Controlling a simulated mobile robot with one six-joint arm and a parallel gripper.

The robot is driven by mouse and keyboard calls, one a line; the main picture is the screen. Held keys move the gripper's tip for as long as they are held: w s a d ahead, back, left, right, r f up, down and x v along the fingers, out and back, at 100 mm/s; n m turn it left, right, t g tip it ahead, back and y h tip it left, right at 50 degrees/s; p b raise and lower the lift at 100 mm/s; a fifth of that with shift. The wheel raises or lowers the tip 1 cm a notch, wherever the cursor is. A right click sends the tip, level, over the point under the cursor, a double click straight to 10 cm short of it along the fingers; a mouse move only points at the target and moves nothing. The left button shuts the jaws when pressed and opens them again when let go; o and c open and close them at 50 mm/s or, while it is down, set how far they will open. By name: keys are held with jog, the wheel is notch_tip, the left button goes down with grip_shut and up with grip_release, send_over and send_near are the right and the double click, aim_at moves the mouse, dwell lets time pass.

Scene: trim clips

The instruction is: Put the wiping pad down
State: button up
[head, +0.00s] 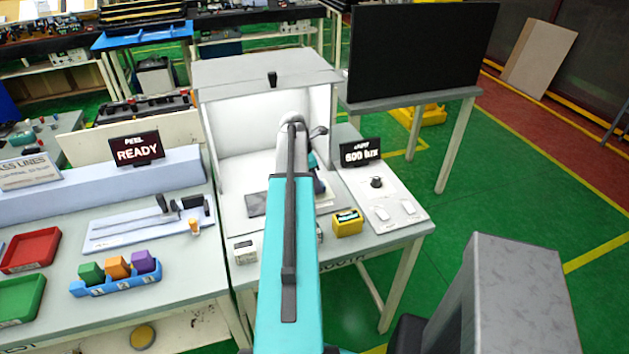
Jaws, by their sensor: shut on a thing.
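My gripper (319,187) is in the white booth (243,170), low over its floor and partly hidden behind my own teal arm. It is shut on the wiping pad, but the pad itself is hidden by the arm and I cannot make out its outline. I cannot tell whether the pad touches a surface. A dark grey flat plate (256,204) lies on the booth floor just left of the arm. A yellow box with a dark top (347,223) stands on the table front, right of the arm.
A small white box (245,251) stands at the table's front, left of the arm. A control panel with a knob (376,183) and a "600 lux" display (360,153) is at right. On the left bench are a blue holder with coloured blocks (118,284) and a red tray (31,250).

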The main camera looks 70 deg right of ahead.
jog(key=shift+f, duration=0.1)
jog(key=o, duration=1)
jog(key=shift+c, duration=0.2)
jog(key=shift+b+v, duration=1.25)
jog(key=shift+v, duration=2.5)
jog(key=shift+s, duration=0.1)
